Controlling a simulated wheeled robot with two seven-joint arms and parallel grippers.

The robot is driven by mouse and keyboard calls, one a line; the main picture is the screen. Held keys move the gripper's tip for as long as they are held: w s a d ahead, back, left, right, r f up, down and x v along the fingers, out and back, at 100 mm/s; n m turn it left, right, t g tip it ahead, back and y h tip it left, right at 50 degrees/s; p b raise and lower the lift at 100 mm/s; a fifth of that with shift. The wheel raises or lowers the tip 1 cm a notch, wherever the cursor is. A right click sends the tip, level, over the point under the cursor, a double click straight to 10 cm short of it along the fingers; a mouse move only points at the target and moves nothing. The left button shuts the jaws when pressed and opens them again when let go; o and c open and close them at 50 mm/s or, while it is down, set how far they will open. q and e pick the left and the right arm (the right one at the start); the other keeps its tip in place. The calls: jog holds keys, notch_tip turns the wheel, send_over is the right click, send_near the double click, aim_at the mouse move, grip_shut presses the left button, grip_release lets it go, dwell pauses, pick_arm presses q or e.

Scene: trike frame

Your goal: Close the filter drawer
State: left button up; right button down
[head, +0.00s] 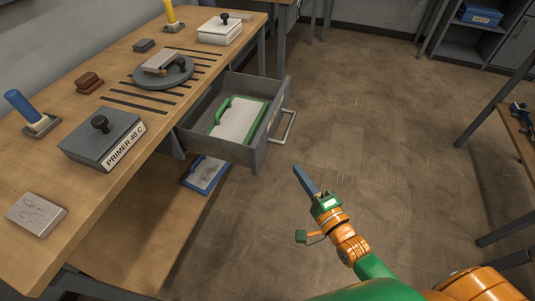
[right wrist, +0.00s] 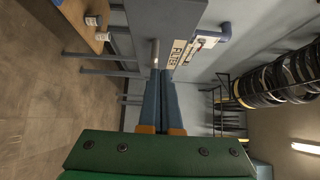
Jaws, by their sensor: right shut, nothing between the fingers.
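The grey filter drawer (head: 262,152) is pulled out from under the workbench in the head view. A green-framed white filter panel (head: 238,120) lies inside it. Its bar handle (head: 289,127) is on the outer front face. My left gripper is not in view.
The wooden workbench (head: 60,170) carries a grey "PRIMER 40 C" box (head: 85,142), a turntable (head: 150,74) and several tools. A blue-framed panel (head: 208,175) sits on the lower shelf below the drawer. The floor (head: 370,130) right of the drawer is clear.

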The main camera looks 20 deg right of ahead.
jog(key=b, duration=0.1)
send_near(266, 142)
jog(key=w+d, duration=0.2)
jog(key=w, duration=0.2)
jog(key=shift+w+a+f, duration=0.2)
jog(key=shift+w+a, duration=0.55)
jog(key=shift+a, duration=0.25)
jog(key=shift+w+a, duration=0.25)
jog(key=shift+a, duration=0.2)
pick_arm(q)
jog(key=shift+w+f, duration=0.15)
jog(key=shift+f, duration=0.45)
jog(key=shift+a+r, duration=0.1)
